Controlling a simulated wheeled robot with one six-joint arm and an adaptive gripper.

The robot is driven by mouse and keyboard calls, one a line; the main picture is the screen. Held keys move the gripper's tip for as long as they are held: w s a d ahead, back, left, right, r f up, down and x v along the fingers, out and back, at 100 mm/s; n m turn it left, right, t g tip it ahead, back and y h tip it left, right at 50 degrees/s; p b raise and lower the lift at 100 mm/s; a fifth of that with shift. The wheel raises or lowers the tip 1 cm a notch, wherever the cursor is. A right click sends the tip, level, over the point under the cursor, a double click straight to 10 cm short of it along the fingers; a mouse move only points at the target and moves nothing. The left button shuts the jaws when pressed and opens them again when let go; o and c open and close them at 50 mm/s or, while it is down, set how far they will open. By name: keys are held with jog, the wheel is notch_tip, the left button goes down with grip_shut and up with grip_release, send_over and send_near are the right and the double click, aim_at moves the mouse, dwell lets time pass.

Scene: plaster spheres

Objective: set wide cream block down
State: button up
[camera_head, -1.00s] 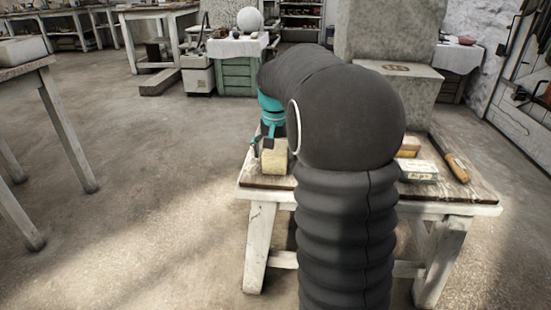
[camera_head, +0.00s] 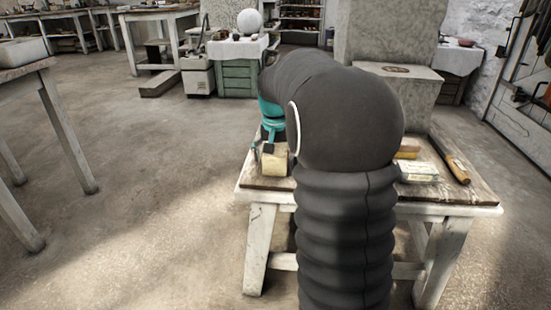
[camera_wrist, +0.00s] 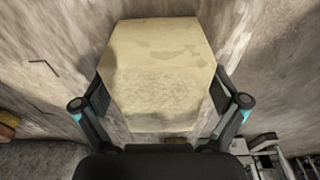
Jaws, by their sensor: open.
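The wide cream block (camera_head: 275,165) is at the left end of the wooden table top, appearing to rest on it. In the wrist view the block (camera_wrist: 160,60) fills the middle, between the two fingers. My gripper (camera_head: 267,149) is around the block, with a dark finger in front of its upper part in the head view. In the wrist view my gripper (camera_wrist: 161,95) is open, with one finger pad close to each side of the block. Whether the pads touch it is hard to tell. The block's underside is hidden.
The work table (camera_head: 262,193) also carries a pale box (camera_head: 418,171), a yellowish block (camera_head: 407,153) and a wooden-handled tool (camera_head: 456,166) at its right. My arm hides the table's middle. A stone block (camera_head: 402,95) stands behind. Open floor lies to the left.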

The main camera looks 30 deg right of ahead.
jog(key=c, duration=1.6)
grip_shut()
jog(key=shift+r, duration=0.1)
